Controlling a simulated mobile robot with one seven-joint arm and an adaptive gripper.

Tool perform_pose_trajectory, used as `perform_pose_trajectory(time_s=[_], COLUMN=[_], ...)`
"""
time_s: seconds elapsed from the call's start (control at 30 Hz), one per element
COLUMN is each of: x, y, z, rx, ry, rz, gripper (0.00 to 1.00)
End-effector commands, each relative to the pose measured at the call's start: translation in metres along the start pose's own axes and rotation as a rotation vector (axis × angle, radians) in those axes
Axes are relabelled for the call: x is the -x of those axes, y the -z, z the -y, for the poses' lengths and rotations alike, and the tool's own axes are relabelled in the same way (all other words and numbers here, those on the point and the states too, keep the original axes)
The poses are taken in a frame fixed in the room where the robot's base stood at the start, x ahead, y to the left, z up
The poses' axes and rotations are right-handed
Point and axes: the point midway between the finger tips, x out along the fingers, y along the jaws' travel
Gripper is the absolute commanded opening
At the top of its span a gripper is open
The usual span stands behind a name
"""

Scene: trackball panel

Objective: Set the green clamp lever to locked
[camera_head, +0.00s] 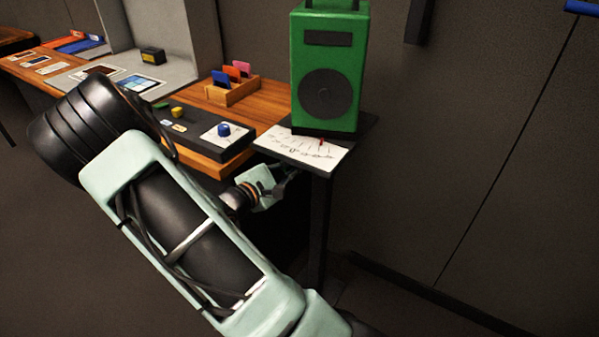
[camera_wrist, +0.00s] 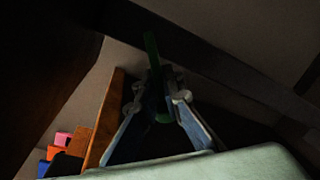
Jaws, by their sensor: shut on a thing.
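The green clamp lever (camera_wrist: 151,48) shows in the wrist view as a thin green bar. It runs down between the fingers of my gripper (camera_wrist: 161,92). The fingers are shut on its lower part, and its upper end sticks out beyond them. In the head view my gripper (camera_head: 284,184) is low beside the small dark stand, below the white scale card. I cannot make out the lever in the head view, and its mount and set position are too dark to tell in the wrist view.
A dark panel with a blue trackball (camera_head: 223,130) sits at the wooden desk's front edge. A green speaker-like box (camera_head: 328,75) stands on the small stand behind a white scale card (camera_head: 300,149). A wooden holder (camera_head: 232,93) carries coloured cards. Floor at the right is clear.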

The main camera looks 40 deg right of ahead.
Motion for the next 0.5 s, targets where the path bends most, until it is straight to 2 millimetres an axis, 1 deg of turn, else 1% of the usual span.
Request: perform_pose_trajectory(time_s=[0.03,0.2,0.5], x=[0.001,0.002,0.003], y=[0.003,0.002,-0.001], z=[0.001,-0.005,-0.013], rx=[-0.039,-0.156,-0.281], ry=[0.0,-0.002,-0.004], rz=[-0.01,-0.029,-0.05], gripper=[0.0,0.0,0.0])
